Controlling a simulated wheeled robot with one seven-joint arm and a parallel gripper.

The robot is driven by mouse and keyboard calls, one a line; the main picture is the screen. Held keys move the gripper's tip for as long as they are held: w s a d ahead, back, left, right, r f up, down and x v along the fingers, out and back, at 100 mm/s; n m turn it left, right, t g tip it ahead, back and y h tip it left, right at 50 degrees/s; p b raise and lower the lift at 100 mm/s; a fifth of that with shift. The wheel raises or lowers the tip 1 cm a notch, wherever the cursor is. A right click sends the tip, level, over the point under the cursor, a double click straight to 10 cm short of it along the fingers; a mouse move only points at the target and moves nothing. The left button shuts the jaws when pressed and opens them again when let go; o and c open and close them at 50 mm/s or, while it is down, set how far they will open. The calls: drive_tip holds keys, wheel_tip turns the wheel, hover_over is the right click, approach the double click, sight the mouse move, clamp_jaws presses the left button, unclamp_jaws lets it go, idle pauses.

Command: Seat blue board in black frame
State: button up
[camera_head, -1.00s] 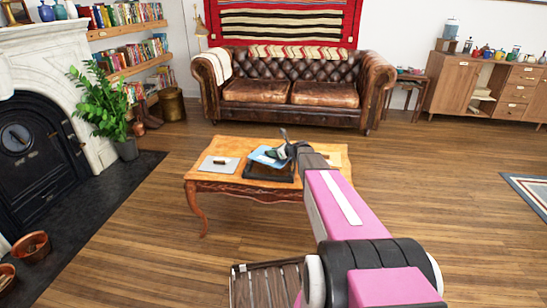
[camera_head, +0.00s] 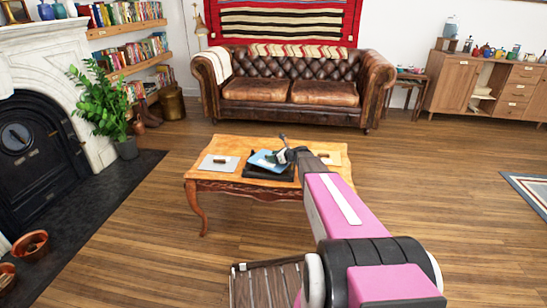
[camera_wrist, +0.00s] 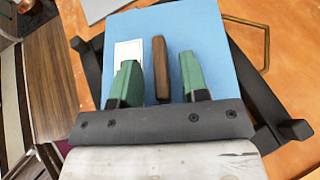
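The blue board (camera_wrist: 205,65) has a brown handle (camera_wrist: 161,70) and a pale rectangle (camera_wrist: 129,55) on its face. In the head view the board (camera_head: 263,158) is over the black frame (camera_head: 268,172) on the wooden table. In the wrist view the black frame (camera_wrist: 256,85) shows past the board's left and right sides; the board hides its middle. I cannot tell whether the board rests inside the frame. My gripper (camera_wrist: 162,82) has its green fingers on either side of the handle, with a visible gap on each side. It also shows in the head view (camera_head: 281,153).
A grey board with a dark handle (camera_head: 220,162) lies on the table left of the frame. A pale piece (camera_head: 331,158) lies on the right. A slatted wooden piece (camera_head: 268,285) stands low in front.

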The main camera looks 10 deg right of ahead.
drive_tip(key=shift+r, duration=0.25)
drive_tip(key=r+v, duration=0.1)
drive_tip(key=v, duration=1.1)
drive_tip(key=s+a+f+n+g+h, duration=0.2)
drive_tip(key=s+a+n+g, duration=0.15)
drive_tip(key=s+n, duration=0.35)
drive_tip(key=s+a+f+n+g+h, duration=0.1)
drive_tip(key=s+a+f+n+g, duration=0.1)
drive_tip(key=s+a+n, duration=0.55)
drive_tip(key=s+d+n+g+h, duration=0.2)
drive_tip(key=s+n+h, duration=0.5)
drive_tip(key=s+n, duration=0.4)
drive_tip(key=s+g, duration=0.1)
drive_tip(key=s, duration=0.4)
drive_tip(key=shift+s+d+f+n, duration=0.15)
drive_tip(key=shift+d+f+n, duration=0.1)
drive_tip(key=shift+f+n, duration=0.15)
drive_tip(key=shift+o, duration=0.4)
drive_tip(key=shift+g, duration=0.25)
